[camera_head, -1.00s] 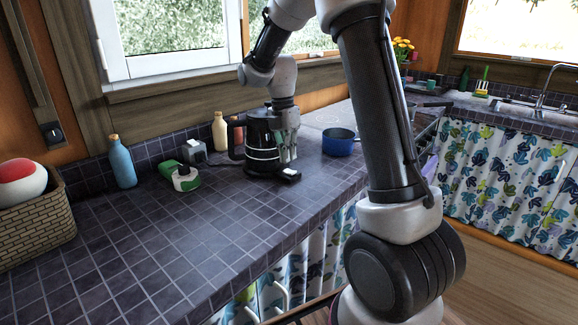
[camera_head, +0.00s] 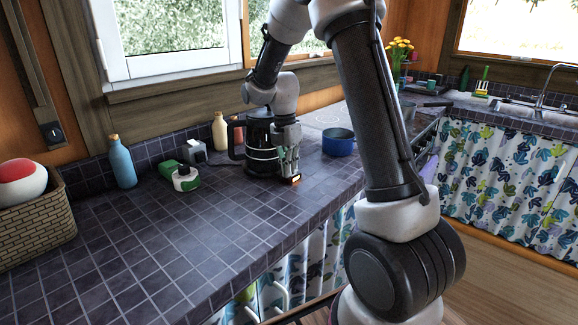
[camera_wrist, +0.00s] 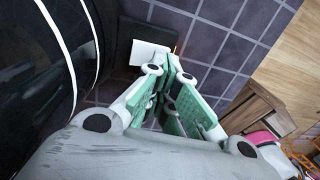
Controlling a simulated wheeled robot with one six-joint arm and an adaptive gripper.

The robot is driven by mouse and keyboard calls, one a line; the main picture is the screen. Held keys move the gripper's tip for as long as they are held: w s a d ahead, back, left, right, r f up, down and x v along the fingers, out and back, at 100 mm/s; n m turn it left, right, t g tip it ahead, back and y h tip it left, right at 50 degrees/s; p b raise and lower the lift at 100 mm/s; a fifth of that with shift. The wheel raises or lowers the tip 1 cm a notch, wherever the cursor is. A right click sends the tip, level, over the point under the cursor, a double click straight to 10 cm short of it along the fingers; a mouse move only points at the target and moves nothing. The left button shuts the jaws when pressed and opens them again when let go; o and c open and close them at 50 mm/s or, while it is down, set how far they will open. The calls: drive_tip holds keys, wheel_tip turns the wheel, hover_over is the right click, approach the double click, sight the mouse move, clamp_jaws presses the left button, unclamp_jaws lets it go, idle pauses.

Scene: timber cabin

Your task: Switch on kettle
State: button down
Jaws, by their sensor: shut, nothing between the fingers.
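The black kettle (camera_head: 261,150) with pale stripes stands upright on the tiled counter. Its dark curved side fills the left of the wrist view (camera_wrist: 35,70). A small switch (camera_head: 296,180) juts out at the front of its base and shows an orange glow. In the wrist view the switch is a white tab (camera_wrist: 148,52) on a dark base piece. My gripper (camera_head: 291,177) is shut and empty, pointing down beside the kettle, its fingertips at the switch. In the wrist view the fingertips (camera_wrist: 171,62) are beside the white tab; I cannot tell whether they touch it.
A blue pot (camera_head: 338,146) stands right of the kettle. A green and white item (camera_head: 184,178), a blue bottle (camera_head: 121,163) and a cream bottle (camera_head: 219,132) are to the left. A basket (camera_head: 35,222) holds a red and white ball. The counter front (camera_head: 190,245) is clear.

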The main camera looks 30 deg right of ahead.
drive_tip(key=shift+w, duration=0.1)
drive_tip(key=shift+w+a+r, duration=0.2)
drive_tip(key=shift+w+a, duration=0.05)
drive_tip(key=shift+w, duration=0.35)
drive_tip(key=shift+r, duration=0.1)
